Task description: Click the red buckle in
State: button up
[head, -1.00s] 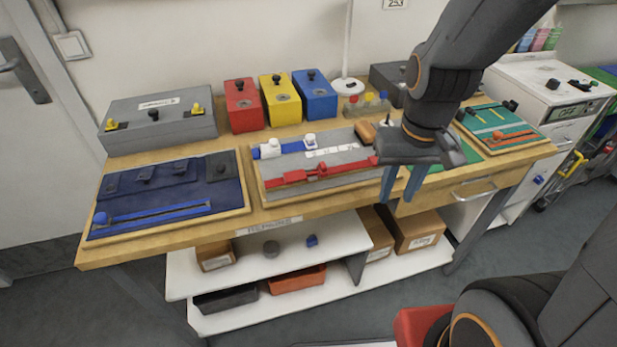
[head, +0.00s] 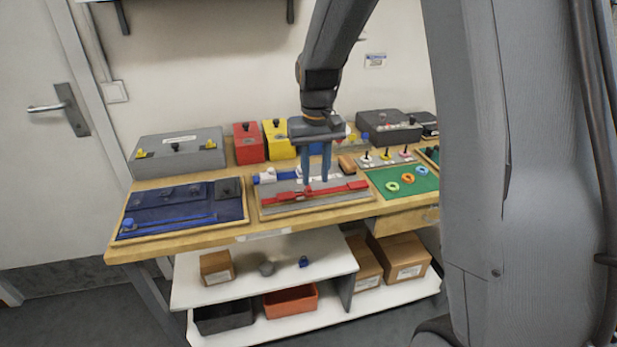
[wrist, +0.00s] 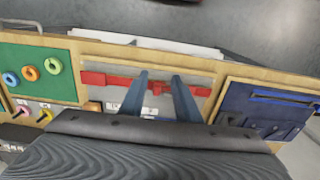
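The red buckle (wrist: 158,87) sits on a red strap (wrist: 94,78) across a grey panel with a wooden edge. In the wrist view it lies between my two fingers in the picture. In the head view the red strap (head: 350,187) runs across the panel's front part, and my fingers partly cover the buckle. My gripper (head: 316,182) points down over it with its blue fingers apart; it also shows in the wrist view (wrist: 160,76). I see nothing clamped between them. I cannot tell whether the fingertips touch the strap or how far the buckle halves are joined.
A blue strap with a white buckle (head: 268,175) lies behind the red one. A dark blue panel (head: 170,205) is on the left, a green board with rings (head: 420,184) on the right. Red (head: 249,150) and yellow (head: 277,140) boxes stand behind. A shelf (head: 220,290) is below.

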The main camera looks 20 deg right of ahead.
send_near(309, 191)
jog(key=shift+w+d+r+p, duration=0.1)
jog(key=shift+w+d+p, duration=0.1)
jog(key=shift+w+p, duration=0.3)
jog(key=shift+w, duration=0.25)
jog(key=shift+f+p, duration=1.1)
jog(key=shift+f, duration=2.7)
jog(key=shift+c, duration=0.2)
grip_shut()
